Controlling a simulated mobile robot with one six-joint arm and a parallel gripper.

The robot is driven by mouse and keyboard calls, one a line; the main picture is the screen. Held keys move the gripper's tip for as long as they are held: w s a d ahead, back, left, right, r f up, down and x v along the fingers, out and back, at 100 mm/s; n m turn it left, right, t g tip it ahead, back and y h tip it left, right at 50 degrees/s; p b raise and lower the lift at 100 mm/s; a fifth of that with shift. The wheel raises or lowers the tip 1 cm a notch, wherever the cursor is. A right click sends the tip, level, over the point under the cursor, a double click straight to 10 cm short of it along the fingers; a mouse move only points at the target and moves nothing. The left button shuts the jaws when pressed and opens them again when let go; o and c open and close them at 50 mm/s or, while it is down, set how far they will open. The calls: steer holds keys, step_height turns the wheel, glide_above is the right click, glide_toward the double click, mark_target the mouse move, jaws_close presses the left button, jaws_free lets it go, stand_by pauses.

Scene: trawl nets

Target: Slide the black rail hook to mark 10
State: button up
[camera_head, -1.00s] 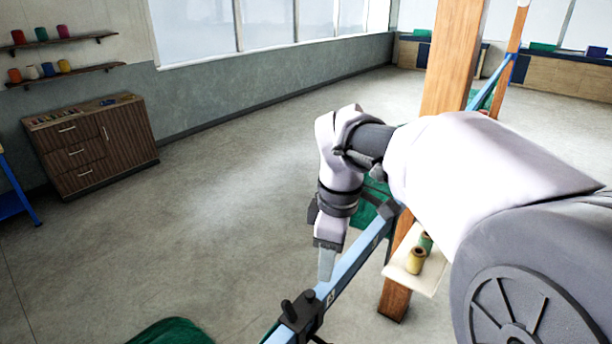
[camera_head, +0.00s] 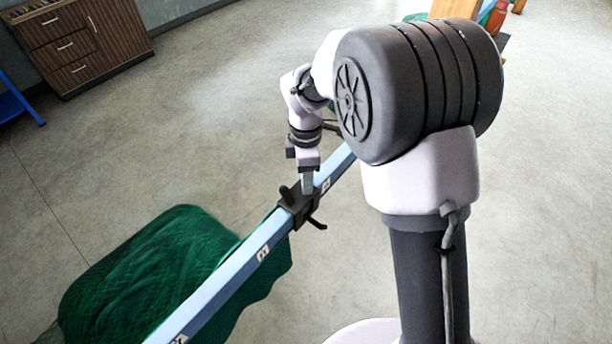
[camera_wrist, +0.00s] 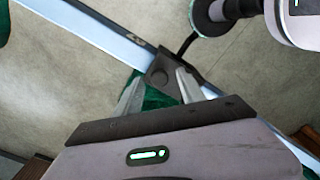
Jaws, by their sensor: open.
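The black rail hook (camera_head: 298,202) sits on the light-blue rail (camera_head: 226,280), which runs diagonally across the head view. Its upright knob points up, and a curved arm sticks out on the right side. My gripper (camera_head: 307,188) is just above the hook. In the wrist view, the two open fingers of my gripper (camera_wrist: 160,74) stand on either side of the hook's dark knob (camera_wrist: 160,74); I cannot tell whether they touch it. Small white mark plates (camera_head: 263,252) sit along the rail, too small to read surely. One dark mark (camera_wrist: 135,38) shows near the hook.
A green net (camera_head: 150,275) hangs below and beside the lower rail. A wooden cabinet (camera_head: 75,45) stands at the back left, beside a blue stand (camera_head: 18,100). A wooden post (camera_head: 453,9) shows at the top.

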steer(key=shift+f, duration=0.2)
jaws_close()
stand_by(1.3)
